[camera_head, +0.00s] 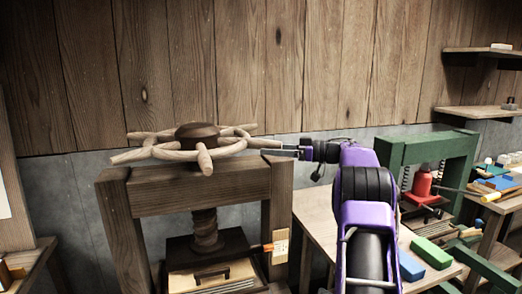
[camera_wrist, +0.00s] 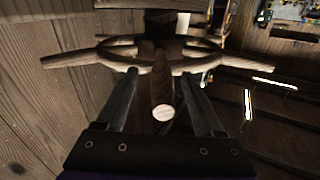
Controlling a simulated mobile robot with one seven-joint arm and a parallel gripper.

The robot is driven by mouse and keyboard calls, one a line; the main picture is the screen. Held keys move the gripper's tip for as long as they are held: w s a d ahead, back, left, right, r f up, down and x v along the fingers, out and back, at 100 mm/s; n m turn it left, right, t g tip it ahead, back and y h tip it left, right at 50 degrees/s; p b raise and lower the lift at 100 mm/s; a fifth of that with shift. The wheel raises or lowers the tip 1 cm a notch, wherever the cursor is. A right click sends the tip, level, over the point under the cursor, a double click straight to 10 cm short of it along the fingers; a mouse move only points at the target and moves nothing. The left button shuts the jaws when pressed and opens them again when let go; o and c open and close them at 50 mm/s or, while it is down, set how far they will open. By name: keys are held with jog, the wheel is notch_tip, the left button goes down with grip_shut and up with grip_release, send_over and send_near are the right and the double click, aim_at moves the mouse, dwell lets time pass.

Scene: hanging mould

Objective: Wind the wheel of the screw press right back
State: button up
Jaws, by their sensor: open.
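The wooden wheel (camera_head: 197,137) of the screw press sits on top, with a dark hub and several round spokes that stick out past its rim. The wooden press frame (camera_head: 195,190) stands at the left, with its thick screw (camera_head: 206,230) below the top beam. My gripper (camera_head: 287,152) is at the wheel's right side. In the wrist view, my gripper (camera_wrist: 160,78) is open, with one finger on each side of a spoke (camera_wrist: 162,92) whose round end points at the camera. I cannot tell whether either finger touches it.
A green block (camera_head: 431,252) and a blue block (camera_head: 411,266) lie on the bench. A plank wall (camera_head: 250,65) is behind, with shelves (camera_head: 475,111) at right.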

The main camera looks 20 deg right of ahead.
jog(key=v, duration=1.3)
jog(key=shift+d, duration=0.15)
jog(key=shift+s, duration=0.15)
